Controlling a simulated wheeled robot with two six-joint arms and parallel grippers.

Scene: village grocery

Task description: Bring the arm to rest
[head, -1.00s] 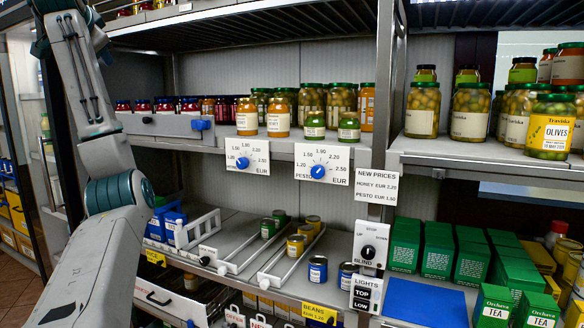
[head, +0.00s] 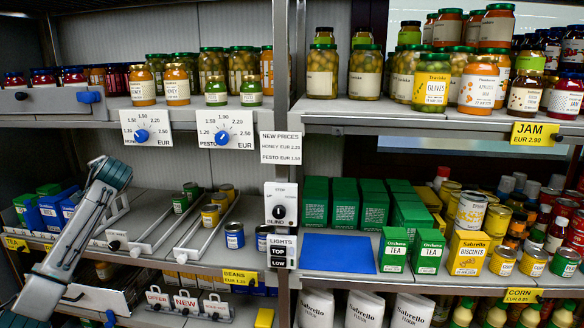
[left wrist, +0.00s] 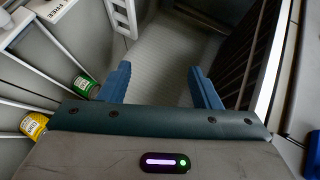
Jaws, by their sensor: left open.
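My left arm (head: 70,245) comes in from the lower left in the head view, its teal joint (head: 112,172) in front of the lower left shelf. A grey surface lies beyond the fingers. My right gripper is in neither view.
Wire lanes with small cans (head: 210,215) are right of my arm. Blue boxes (head: 52,210) stand behind it. A blue mat (head: 337,253) lies bare on the middle shelf, beside green tea boxes (head: 428,250). A dial panel (head: 280,204) is on the upright post. Jars fill the upper shelf.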

